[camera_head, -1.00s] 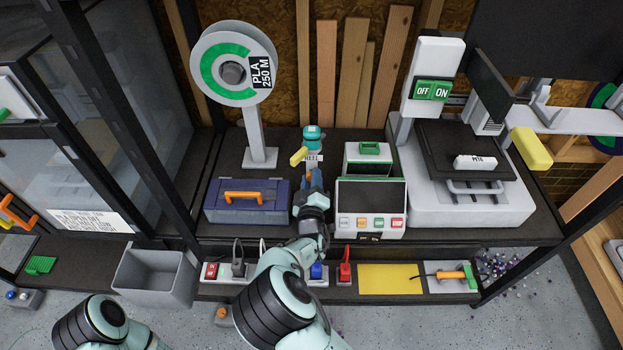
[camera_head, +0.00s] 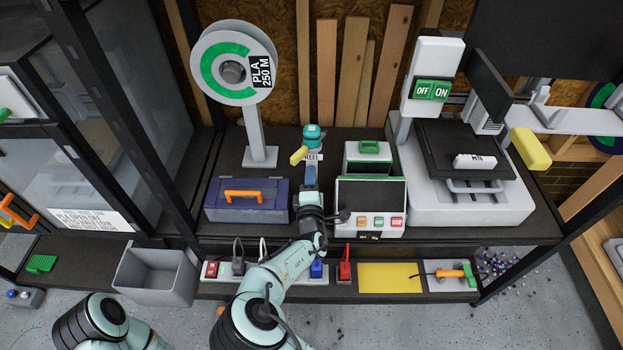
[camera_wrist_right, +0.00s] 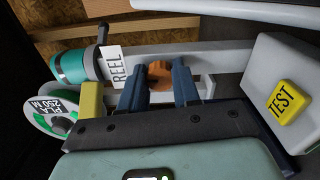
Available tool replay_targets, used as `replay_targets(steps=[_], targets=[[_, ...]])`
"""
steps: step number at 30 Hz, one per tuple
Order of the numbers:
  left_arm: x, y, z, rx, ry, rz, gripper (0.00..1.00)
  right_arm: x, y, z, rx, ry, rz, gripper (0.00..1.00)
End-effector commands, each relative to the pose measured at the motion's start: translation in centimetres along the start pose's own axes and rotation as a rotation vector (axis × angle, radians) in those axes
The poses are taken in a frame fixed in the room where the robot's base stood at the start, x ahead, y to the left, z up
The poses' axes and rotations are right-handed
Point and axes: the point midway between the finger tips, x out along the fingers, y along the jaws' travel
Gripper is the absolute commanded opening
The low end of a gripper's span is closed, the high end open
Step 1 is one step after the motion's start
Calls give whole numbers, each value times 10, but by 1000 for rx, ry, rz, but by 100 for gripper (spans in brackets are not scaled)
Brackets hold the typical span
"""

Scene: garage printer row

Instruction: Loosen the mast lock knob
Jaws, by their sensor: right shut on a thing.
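The mast lock knob is the orange round knob (camera_wrist_right: 159,72) on a grey mast (camera_wrist_right: 215,60), seen in the right wrist view. The mast has a teal cap (camera_head: 313,136) and a REEL tag (camera_wrist_right: 115,68). My right gripper (camera_wrist_right: 160,78) has its blue fingers on either side of the knob and is shut on it. In the head view my right gripper (camera_head: 311,178) is in front of the mast and hides the knob. Only part of my left arm shows at the bottom left; its gripper is out of view.
A blue toolbox (camera_head: 247,204) stands just left of my right gripper. A panel with several buttons (camera_head: 370,195) stands close on the right. A yellow TEST button (camera_wrist_right: 288,99) is on a grey box beside the mast. A printer (camera_head: 505,205) fills the right of the bench.

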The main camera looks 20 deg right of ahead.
Motion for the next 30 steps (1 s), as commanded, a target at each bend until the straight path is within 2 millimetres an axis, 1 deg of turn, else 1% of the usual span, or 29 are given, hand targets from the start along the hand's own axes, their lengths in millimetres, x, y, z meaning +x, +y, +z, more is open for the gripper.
replay_targets(steps=[3, 9, 23, 24, 25, 26, 30], targets=[[1, 0, 0, 0, 0, 0, 43, -1, -2, 0, -49, -1, -4, 1], [1, 0, 0, 0, 0, 0, 43, 0, -2, 1, -91, -2, -4, 1], [1, 0, 0, 0, 0, 0, 43, 0, -2, 1, -102, -2, -4, 1], [1, 0, 0, 0, 0, 0, 43, 0, -2, 1, -102, -2, -4, 41], [1, 0, 0, 0, 0, 0, 43, 0, -2, 1, -102, -2, -4, 51], [1, 0, 0, 0, 0, 0, 43, 0, -2, 1, -102, -2, -4, 57], [1, 0, 0, 0, 0, 0, 43, 0, -1, 0, -100, -1, -2, 57]])
